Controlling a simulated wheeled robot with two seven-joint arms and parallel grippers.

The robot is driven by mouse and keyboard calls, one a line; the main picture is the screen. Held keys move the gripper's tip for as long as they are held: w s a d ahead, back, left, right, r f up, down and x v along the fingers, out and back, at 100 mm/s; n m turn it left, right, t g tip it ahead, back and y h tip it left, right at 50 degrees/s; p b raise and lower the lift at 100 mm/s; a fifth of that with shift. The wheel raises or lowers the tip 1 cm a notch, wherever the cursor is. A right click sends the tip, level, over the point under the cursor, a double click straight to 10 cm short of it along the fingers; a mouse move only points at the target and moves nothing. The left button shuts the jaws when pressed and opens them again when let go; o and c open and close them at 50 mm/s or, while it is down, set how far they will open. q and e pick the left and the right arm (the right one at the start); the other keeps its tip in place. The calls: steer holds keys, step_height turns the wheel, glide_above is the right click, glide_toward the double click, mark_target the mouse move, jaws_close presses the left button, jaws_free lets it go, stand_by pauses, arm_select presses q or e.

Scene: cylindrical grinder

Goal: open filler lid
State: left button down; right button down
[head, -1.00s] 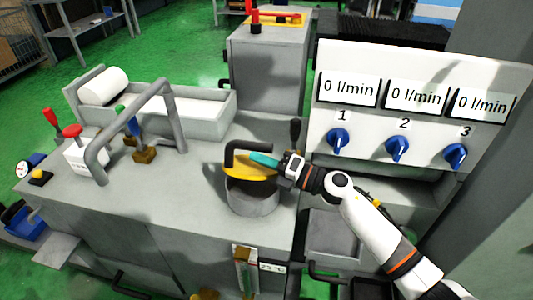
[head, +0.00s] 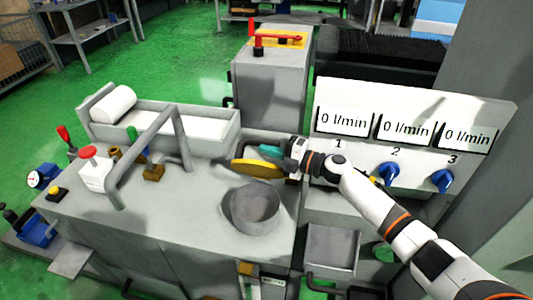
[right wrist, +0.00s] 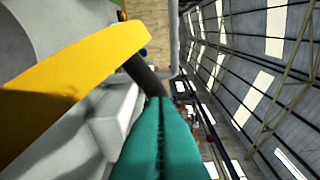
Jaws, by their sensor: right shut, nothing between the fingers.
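The yellow filler lid (head: 257,168) stands swung back behind the round grey filler neck (head: 255,210), whose mouth is uncovered. My right gripper (head: 268,152) has its teal fingers shut and empty, at the lid's upper right side. In the right wrist view the lid (right wrist: 75,82) crosses the left half as a thick yellow band. Its dark handle (right wrist: 143,73) runs close to the tips of my teal fingers (right wrist: 160,135); I cannot tell whether they touch. My left gripper is not in view.
A grey bent pipe (head: 145,140) rises left of the neck. A red-topped white box (head: 93,170) stands farther left. A panel (head: 415,130) with blue knobs stands on the right, partly behind my right arm. The tank top between pipe and neck is clear.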

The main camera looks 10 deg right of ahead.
steer(key=shift+w+d+r+m+g, duration=0.15)
steer(key=shift+w+d+m, duration=0.1)
steer(key=shift+w+m, duration=0.25)
steer(key=shift+w+d+r+m+g, duration=0.15)
steer(key=shift+w+d+m, duration=0.15)
steer(key=shift+w, duration=0.35)
steer(key=shift+f+p, duration=0.1)
steer(key=shift+p, duration=0.2)
